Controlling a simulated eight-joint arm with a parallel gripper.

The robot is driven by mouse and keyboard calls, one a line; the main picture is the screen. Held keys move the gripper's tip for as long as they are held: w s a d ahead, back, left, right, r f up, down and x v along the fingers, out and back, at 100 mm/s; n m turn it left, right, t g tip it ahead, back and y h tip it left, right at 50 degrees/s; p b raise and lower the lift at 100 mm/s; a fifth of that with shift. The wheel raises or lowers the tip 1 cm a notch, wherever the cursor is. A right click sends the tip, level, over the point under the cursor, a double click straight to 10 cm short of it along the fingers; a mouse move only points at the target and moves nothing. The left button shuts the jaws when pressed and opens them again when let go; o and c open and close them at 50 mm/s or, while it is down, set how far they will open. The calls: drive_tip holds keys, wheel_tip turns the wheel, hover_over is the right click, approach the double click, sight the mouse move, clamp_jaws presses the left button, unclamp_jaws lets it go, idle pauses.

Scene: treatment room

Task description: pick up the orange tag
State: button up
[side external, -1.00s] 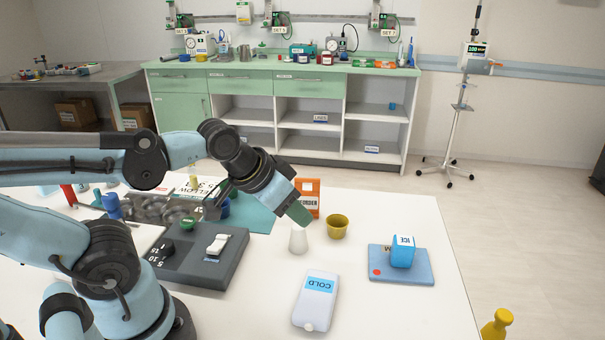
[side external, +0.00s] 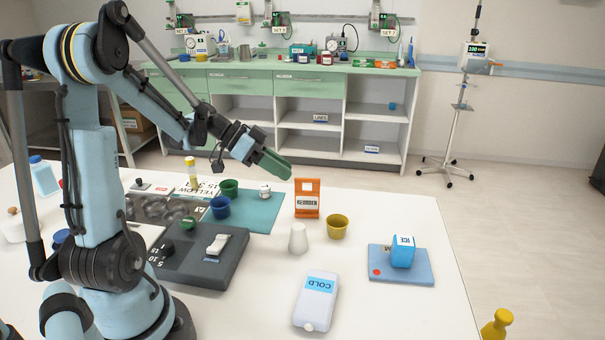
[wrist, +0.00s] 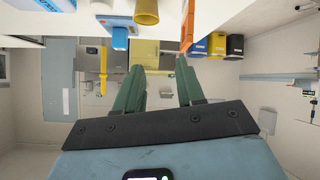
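The orange tag (side external: 307,198), a small upright orange stand with a white label reading REORDER, stands on the white table behind the white cup and the yellow cup. In the wrist view, an orange edge of the tag (wrist: 187,28) shows at the top, beyond my right finger. My gripper (side external: 280,167) is in the air, above and to the left of the tag in the side view, and apart from it. In the wrist view my two green gripper fingers (wrist: 160,68) are spread with nothing between them.
The white cup (side external: 298,238) and yellow cup (side external: 338,226) stand close in front of the tag. A COLD pack (side external: 316,302) lies nearer. A blue ICE block (side external: 403,251) sits on a blue board at right. A teal mat (side external: 262,215) with cups lies left.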

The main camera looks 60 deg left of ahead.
sight(307, 179)
drive_tip(key=s+a+m+t+h, duration=0.1)
drive_tip(key=s+a+m+t, duration=0.1)
drive_tip(key=a, duration=0.4)
drive_tip(key=x, duration=0.7)
drive_tip(key=shift+d+f, duration=0.1)
drive_tip(key=shift+f, duration=0.05)
drive_tip(key=shift+x, duration=2.75)
drive_tip(key=shift+f, duration=0.2)
clamp_jaws()
